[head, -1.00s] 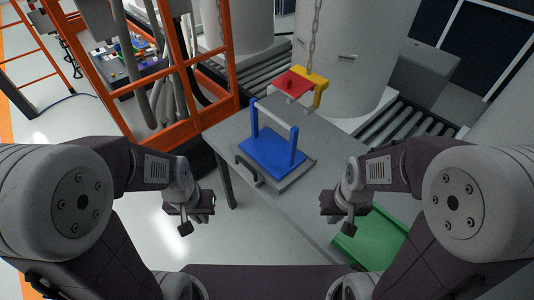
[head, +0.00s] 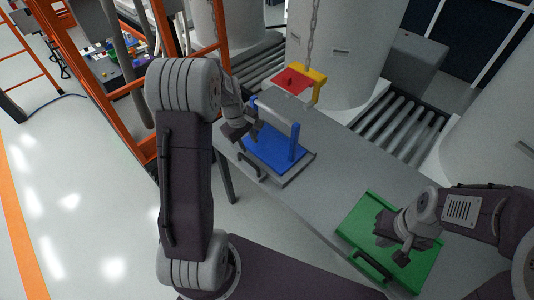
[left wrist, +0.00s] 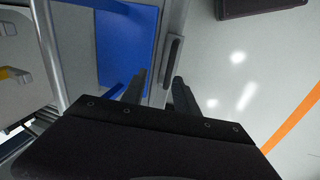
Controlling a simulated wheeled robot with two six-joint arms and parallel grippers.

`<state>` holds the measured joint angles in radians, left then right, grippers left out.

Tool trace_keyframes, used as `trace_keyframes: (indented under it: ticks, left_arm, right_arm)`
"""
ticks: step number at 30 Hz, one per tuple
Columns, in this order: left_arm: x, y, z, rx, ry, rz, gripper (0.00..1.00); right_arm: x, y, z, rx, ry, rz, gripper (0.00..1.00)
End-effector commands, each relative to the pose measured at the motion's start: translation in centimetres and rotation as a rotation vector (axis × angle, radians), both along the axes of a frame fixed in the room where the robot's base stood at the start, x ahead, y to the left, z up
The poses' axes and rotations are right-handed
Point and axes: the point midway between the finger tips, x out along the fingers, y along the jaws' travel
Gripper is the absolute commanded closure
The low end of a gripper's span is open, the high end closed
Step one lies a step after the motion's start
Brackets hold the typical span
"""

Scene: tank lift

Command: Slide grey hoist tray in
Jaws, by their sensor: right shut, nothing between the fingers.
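The grey hoist tray (head: 296,173) lies on the table under a blue frame (head: 272,150) with two posts and a grey top bar. Its dark handle (head: 249,164) is on the near left side; a dark bar that looks like this handle (left wrist: 173,62) shows in the left wrist view. My left gripper (head: 240,132) is above the tray's left end, close to the blue frame. In the left wrist view its fingers (left wrist: 158,88) are apart and empty, with the handle just beyond them. My right gripper (head: 389,246) is shut and empty over the green tray (head: 365,213).
Orange railing (head: 85,68) stands at the left. Table (head: 335,160) is bare between the two trays.

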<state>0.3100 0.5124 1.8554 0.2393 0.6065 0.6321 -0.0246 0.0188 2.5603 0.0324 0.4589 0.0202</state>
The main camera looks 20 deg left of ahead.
Motion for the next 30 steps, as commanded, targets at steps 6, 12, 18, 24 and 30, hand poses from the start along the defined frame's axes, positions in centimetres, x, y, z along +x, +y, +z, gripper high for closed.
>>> trace_keyframes:
  ticks: [6, 12, 18, 24, 30]
  left_arm:
    - [-1.2, 1.9, -1.1, -0.011, 0.035, 0.05, 0.64]
    - [-0.9, 1.7, -3.4, -0.011, 0.039, 0.047, 0.64]
    - [-0.1, 1.3, -7.5, -0.011, 0.038, 0.046, 0.64]
    - [0.4, 1.1, -9.8, -0.01, 0.037, 0.046, 0.64]
    - [0.5, 1.1, -10.0, -0.01, 0.034, 0.047, 0.64]
  right_arm:
    - [0.0, 0.0, 0.5, 0.0, 0.0, 0.0, 1.0]
    - [0.0, 0.0, 0.3, 0.0, 0.0, 0.0, 1.0]
    - [0.0, 0.0, 0.1, 0.0, 0.0, 0.0, 1.0]
    - [0.0, 0.0, 0.0, 0.0, 0.0, 0.0, 1.0]
    - [0.0, 0.0, 0.0, 0.0, 0.0, 0.0, 1.0]
